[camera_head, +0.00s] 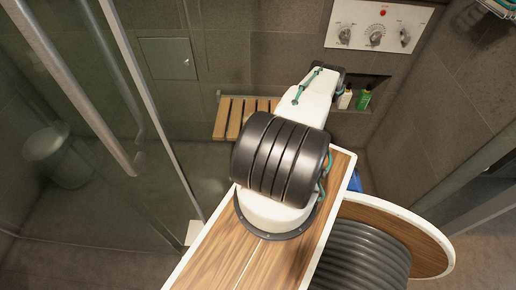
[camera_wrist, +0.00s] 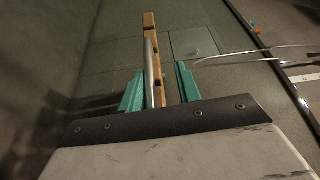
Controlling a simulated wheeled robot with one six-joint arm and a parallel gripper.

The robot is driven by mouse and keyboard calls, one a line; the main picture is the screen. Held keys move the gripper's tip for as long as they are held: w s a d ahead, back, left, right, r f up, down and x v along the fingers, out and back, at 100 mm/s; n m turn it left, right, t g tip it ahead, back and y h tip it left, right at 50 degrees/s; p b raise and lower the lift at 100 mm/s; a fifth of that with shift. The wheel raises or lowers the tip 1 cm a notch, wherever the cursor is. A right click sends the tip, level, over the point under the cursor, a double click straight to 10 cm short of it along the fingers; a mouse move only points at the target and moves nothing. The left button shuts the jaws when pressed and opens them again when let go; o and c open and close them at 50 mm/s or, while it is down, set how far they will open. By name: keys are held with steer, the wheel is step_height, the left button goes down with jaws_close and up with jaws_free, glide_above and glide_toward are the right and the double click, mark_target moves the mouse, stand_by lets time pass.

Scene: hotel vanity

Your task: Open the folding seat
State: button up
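The folding seat (camera_head: 235,116) is a row of light wooden slats low on the back wall of the shower in the head view. My arm hides its right part. In the wrist view the seat (camera_wrist: 150,32) shows nearly edge-on as a narrow wooden strip, with a grey metal bar beside it. My gripper (camera_wrist: 160,70) has two teal fingers standing apart, one on each side of the strip in the picture. A gap shows on the right; contact on the left cannot be told. My gripper is hidden behind my arm in the head view.
A glass door with a long metal handle (camera_head: 92,110) stands at the left. A control panel (camera_head: 378,26) and a niche with a green bottle (camera_head: 363,98) are on the back wall at the right. The shower floor (camera_head: 120,205) is clear in the middle. A bin-like object (camera_head: 58,155) shows behind glass.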

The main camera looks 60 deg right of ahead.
steer(key=s, duration=0.7)
steer(key=shift+s+d, duration=0.25)
steer(key=shift+s, duration=0.05)
steer(key=shift+m, duration=0.3)
